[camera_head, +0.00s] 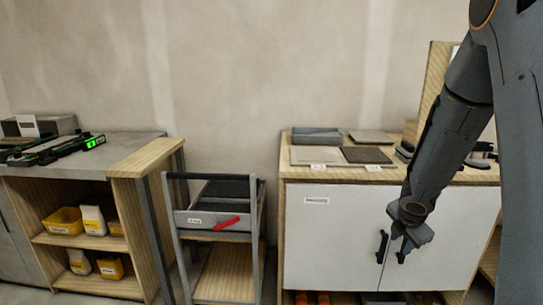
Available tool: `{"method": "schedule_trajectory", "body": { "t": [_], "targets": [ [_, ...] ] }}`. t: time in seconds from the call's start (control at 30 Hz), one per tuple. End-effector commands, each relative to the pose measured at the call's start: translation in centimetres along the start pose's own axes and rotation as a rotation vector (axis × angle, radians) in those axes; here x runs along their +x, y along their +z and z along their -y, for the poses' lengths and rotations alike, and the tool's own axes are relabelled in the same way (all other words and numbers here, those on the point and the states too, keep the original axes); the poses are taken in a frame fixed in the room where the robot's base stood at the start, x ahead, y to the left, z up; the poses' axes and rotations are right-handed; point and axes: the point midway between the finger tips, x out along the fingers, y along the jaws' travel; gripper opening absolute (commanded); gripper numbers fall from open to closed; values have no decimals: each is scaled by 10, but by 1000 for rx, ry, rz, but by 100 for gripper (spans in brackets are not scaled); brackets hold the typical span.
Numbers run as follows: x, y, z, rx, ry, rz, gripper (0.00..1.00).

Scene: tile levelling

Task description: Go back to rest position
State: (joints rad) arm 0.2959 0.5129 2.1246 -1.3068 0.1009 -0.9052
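My arm hangs down on the right side of the view, in front of a white two-door cabinet (330,235). My gripper (409,243) is at its lower end, pointing down, in front of the doors near the dark door handle (382,246). It appears to hold nothing. Its fingers are small and dark against the door, so their opening is unclear. I cannot tell whether it touches the cabinet.
A cart (219,237) with a grey tray and a red-handled tool stands at the centre. A workbench (130,140) with green-black tools and yellow bins is on the left. Tile samples (366,155) lie on the cabinet top. The wall behind is bare.

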Motion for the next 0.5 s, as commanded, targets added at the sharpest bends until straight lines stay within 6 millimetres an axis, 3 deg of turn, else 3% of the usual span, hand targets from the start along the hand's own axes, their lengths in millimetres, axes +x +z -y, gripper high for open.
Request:
{"method": "schedule_trajectory", "body": {
  "t": [0.03,0.27,0.5],
  "targets": [
    [-24,-9,2,143,-18,11,34],
    [-108,-69,46,848,-162,37,34],
    [-187,-156,102,1500,-384,49,34]
  ]
}}
